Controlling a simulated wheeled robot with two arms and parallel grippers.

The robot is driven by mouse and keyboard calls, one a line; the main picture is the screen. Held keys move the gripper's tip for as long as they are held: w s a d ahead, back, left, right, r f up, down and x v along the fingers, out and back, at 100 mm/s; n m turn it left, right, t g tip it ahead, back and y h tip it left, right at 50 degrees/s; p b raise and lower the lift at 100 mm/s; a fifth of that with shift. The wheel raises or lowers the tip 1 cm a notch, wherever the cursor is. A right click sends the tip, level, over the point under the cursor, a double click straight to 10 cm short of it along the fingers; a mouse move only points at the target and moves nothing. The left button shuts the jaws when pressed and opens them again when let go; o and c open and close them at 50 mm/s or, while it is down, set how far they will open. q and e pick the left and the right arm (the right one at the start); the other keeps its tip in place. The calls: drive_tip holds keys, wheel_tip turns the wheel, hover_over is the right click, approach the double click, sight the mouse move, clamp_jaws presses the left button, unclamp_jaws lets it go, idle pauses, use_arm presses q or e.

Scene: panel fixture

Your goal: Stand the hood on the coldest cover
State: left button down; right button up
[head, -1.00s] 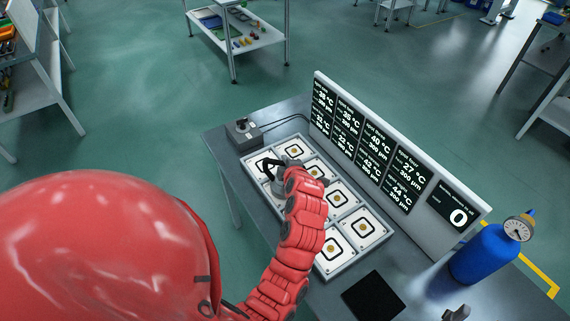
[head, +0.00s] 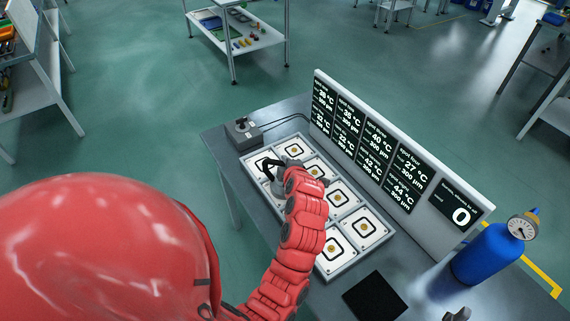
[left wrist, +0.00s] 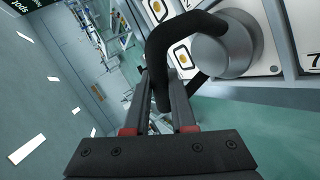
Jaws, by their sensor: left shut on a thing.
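The hood (head: 277,187) is a grey, round piece with a black loop handle. It is over the left part of the cover panel, partly hidden by my red arm. My left gripper (left wrist: 160,105) is shut on the black handle, and the hood (left wrist: 225,50) shows beside the fingers in the left wrist view. I cannot tell whether it touches the panel. Several white square covers (head: 365,222) with black rounded outlines and yellow centres lie in two rows. The display board (head: 375,150) gives temperatures, among them 27, 40 and 44 °C; the left readings are hard to read.
A grey control box (head: 243,133) with a cable stands behind the panel's left end. A black mat (head: 374,297) lies in front of the panel's right end. A blue cylinder (head: 487,255) with a gauge stands at the right. The board rises along the panel's far side.

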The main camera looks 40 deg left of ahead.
use_arm(q)
drive_tip(key=c, duration=0.7)
unclamp_jaws()
drive_tip(key=shift+s+d+r, duration=0.2)
drive_tip(key=shift+s+d, duration=0.15)
drive_tip(key=shift+d, duration=0.15)
drive_tip(key=p+v, duration=0.4)
drive_tip(key=v, duration=1.2)
drive_tip(key=shift+r, duration=0.25)
drive_tip(key=shift+s, duration=0.1)
